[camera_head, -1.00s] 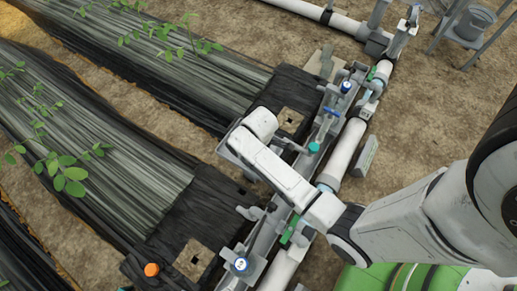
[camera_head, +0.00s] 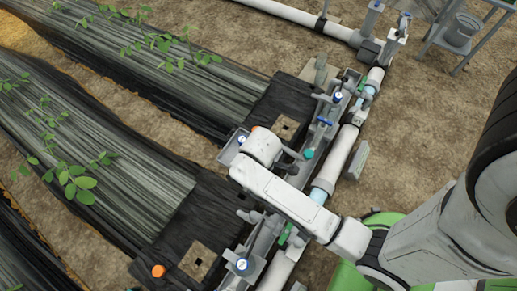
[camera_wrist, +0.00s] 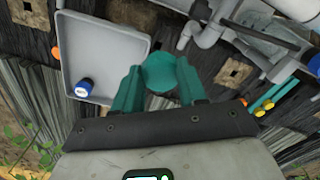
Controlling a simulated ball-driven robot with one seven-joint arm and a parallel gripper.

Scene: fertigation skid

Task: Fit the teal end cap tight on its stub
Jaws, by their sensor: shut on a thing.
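The teal end cap (camera_wrist: 160,72) is a round teal piece between the two teal fingers of my gripper (camera_wrist: 158,82) in the wrist view. My gripper is shut on it, and the cap looks held above the ground. In the head view my own arm hides the gripper and the held cap. Grey pipe fittings (camera_wrist: 208,34) of the skid lie up and right of the cap in the wrist view, with a visible gap. I cannot tell which is the cap's stub. Another teal round piece (camera_head: 308,153) sits at the skid in the head view.
A grey tray (camera_wrist: 112,42) with a blue cap (camera_wrist: 84,88) lies left of my gripper; it also shows in the head view (camera_head: 229,152). The white pipe (camera_head: 338,155), blue-topped valves (camera_head: 338,97) and rails run beside black-covered beds (camera_head: 110,125). Bare soil lies right.

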